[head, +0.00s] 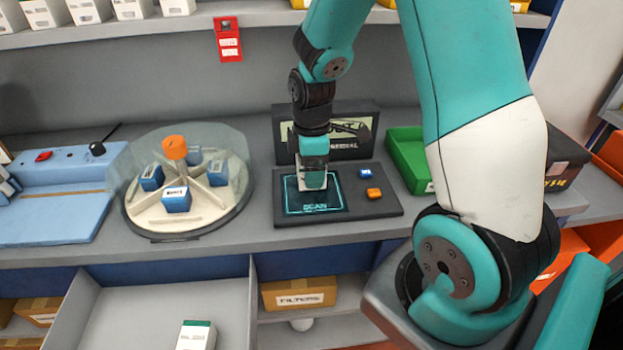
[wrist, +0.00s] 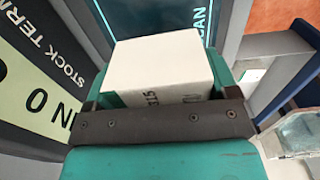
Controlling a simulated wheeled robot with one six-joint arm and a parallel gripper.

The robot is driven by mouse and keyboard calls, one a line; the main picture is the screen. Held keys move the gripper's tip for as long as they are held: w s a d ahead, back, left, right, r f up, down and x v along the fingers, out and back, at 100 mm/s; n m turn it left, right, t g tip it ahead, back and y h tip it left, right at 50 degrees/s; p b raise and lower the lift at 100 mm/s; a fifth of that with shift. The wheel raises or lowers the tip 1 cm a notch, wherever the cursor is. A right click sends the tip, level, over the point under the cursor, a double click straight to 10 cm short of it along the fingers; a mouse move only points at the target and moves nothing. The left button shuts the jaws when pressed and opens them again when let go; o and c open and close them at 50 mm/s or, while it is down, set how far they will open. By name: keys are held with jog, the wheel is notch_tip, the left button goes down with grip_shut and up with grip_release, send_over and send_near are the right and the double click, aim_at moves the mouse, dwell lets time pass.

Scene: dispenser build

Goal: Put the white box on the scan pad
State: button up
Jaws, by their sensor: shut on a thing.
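My gripper (head: 312,172) points down over the scan pad (head: 332,205), a dark panel with a glowing cyan outline and the word SCAN. It is shut on the white box (wrist: 160,70), which has dark print on one side. In the head view the white box (head: 316,182) shows only partly below the gripper. In the wrist view the scan pad (wrist: 150,16) lies behind the box. I cannot tell whether the box touches the pad.
The stock terminal screen (head: 350,132) stands just behind the pad. An orange button (head: 374,193) and a blue one (head: 365,174) sit to its right. A round carousel (head: 150,215) with blue boxes is at left, a green bin (head: 405,150) at right. An open drawer (head: 140,310) is below.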

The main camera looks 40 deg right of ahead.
jog(key=shift+f, duration=1.9)
jog(key=shift+f, duration=0.2)
jog(key=o, duration=0.9)
jog(key=shift+o, duration=0.2)
jog(key=shift+r, duration=0.15)
